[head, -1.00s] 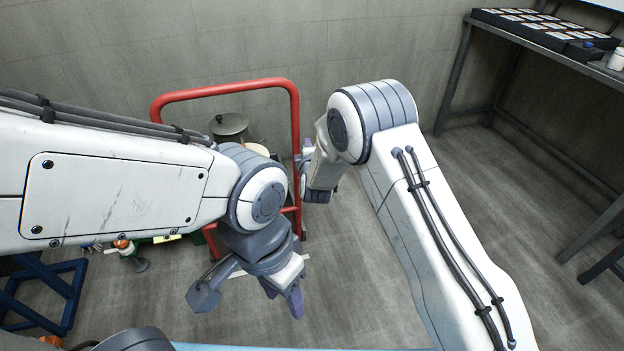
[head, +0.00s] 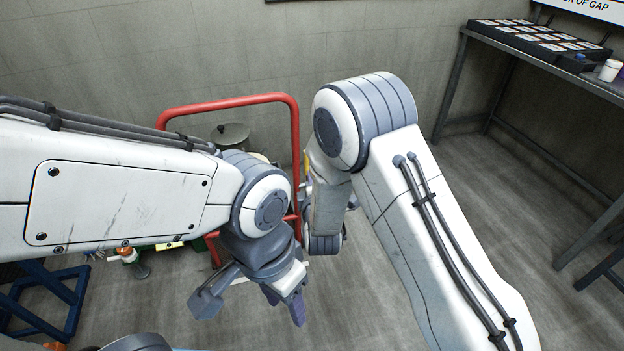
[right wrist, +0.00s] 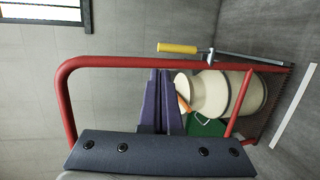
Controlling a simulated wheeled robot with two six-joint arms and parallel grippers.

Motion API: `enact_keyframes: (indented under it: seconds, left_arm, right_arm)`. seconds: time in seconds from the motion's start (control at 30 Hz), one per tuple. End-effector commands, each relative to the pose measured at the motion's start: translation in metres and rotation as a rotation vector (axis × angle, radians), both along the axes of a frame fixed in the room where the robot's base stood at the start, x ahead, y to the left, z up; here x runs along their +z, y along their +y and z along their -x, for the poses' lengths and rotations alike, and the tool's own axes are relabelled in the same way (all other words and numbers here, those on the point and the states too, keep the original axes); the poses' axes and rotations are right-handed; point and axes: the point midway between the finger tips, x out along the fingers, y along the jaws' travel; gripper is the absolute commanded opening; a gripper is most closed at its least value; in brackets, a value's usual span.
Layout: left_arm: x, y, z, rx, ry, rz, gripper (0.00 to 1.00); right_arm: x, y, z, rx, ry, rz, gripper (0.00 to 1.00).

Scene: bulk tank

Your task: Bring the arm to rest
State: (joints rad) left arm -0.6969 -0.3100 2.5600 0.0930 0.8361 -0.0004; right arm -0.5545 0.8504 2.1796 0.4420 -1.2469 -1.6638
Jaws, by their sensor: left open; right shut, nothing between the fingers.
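My left gripper (head: 248,300) shows in the lower middle of the head view, below the left arm's elbow-like joint. Its two fingers are spread apart, with nothing between them, above the bare floor. My right arm (head: 410,190) comes in from the lower right of the head view and bends at a large joint. Its gripper is mostly hidden behind its own links there. In the right wrist view my right gripper's purple fingers (right wrist: 161,100) lie close together, with nothing held, and point toward the red rail.
A cart with a red rail (head: 230,100) stands by the wall, carrying a lidded pot (head: 230,134) and, in the right wrist view, a cream can (right wrist: 210,94) and a yellow-handled tool (right wrist: 178,48). A workbench (head: 535,62) stands at right. Blue frame (head: 60,290) is lower left.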

Motion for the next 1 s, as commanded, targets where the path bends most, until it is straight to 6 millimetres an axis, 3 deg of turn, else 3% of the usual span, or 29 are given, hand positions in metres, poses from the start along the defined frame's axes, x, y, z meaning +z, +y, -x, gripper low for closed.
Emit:
enact_keyframes:
  seconds: [0.13,0.37,0.57,0.67,0.8,1.0]
  left_arm:
    - [0.002,0.000,0.000,0.000,0.000,0.000,0.50]
    - [0.002,0.000,0.000,0.000,0.000,0.000,0.50]
    - [0.002,0.000,0.000,0.000,0.000,0.000,0.50]
    - [0.002,0.000,0.000,0.000,0.000,0.000,0.50]
    - [0.002,0.000,0.000,0.000,0.000,0.000,0.50]
    - [0.002,0.000,0.000,0.000,0.000,0.000,0.50]
  right_arm:
    - [0.003,-0.001,0.013,0.000,0.000,0.000,0.00]
    - [0.005,-0.006,0.014,-0.011,0.028,-0.039,0.00]
    - [0.011,-0.049,0.020,-0.146,0.295,-0.362,0.00]
    - [0.014,-0.081,0.042,-0.292,0.485,-0.581,0.00]
    - [0.017,-0.122,0.085,-0.533,0.695,-0.813,0.00]
    - [0.022,-0.158,0.139,-0.813,0.841,-0.985,0.00]
